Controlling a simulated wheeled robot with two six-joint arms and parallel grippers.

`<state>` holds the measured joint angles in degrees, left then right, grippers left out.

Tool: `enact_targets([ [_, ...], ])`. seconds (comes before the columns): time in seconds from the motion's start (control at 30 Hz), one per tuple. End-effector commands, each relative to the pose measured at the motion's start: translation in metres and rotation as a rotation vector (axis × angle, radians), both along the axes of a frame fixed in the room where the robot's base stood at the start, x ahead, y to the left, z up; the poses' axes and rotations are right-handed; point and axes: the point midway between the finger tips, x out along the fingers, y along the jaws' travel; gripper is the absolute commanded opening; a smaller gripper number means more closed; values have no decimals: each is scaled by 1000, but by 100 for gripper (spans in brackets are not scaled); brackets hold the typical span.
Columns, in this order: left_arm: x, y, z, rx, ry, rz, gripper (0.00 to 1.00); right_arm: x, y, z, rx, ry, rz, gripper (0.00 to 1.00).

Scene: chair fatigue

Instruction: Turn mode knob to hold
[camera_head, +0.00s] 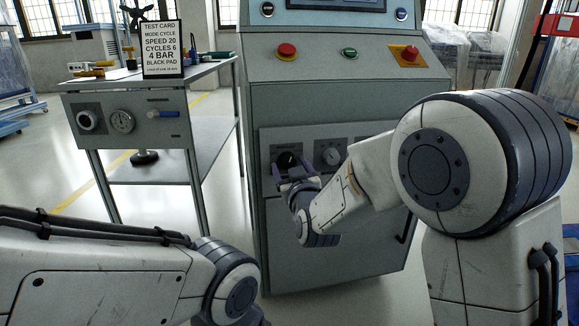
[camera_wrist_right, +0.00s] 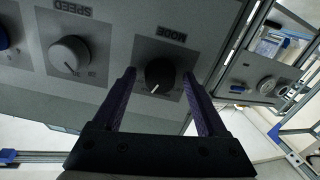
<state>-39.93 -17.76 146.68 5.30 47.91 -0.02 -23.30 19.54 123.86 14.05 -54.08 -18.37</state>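The black mode knob (camera_head: 287,159) is the leftmost knob on the grey machine's lower front panel. In the right wrist view, where the panel lettering is upside down, the knob (camera_wrist_right: 160,73) sits below the word MODE, its white pointer mark aimed down and slightly left. My right gripper (camera_head: 292,172) is at the knob, open. In the wrist view its two dark fingers (camera_wrist_right: 158,78) stand either side of the knob with a visible gap on each side. The position labels around the knob are too small or hidden to read. My left gripper is out of view; only its arm shows.
A grey speed knob (camera_wrist_right: 69,56) is beside the mode knob, also visible in the head view (camera_head: 331,153). Red (camera_head: 286,51) and green (camera_head: 349,53) buttons are above. A test card (camera_head: 161,49) stands on the left bench. A door handle (camera_head: 405,228) is lower right.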

Motion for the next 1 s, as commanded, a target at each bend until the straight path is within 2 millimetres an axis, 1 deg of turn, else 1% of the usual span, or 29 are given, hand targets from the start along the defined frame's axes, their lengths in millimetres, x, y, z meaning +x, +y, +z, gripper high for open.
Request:
enact_targets([
  [0.27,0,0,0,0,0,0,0,0,1,1,1,-2,1,80],
  [0.37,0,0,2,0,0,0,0,-3,0,2,1,-2,1,80],
  [0.47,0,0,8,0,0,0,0,-14,-2,3,1,0,2,80],
  [0.8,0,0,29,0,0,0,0,-78,-16,3,0,1,2,80],
  [0.9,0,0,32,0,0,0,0,-91,-19,2,1,2,2,80],
  [1.0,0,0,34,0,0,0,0,-99,-21,1,1,0,1,80],
])
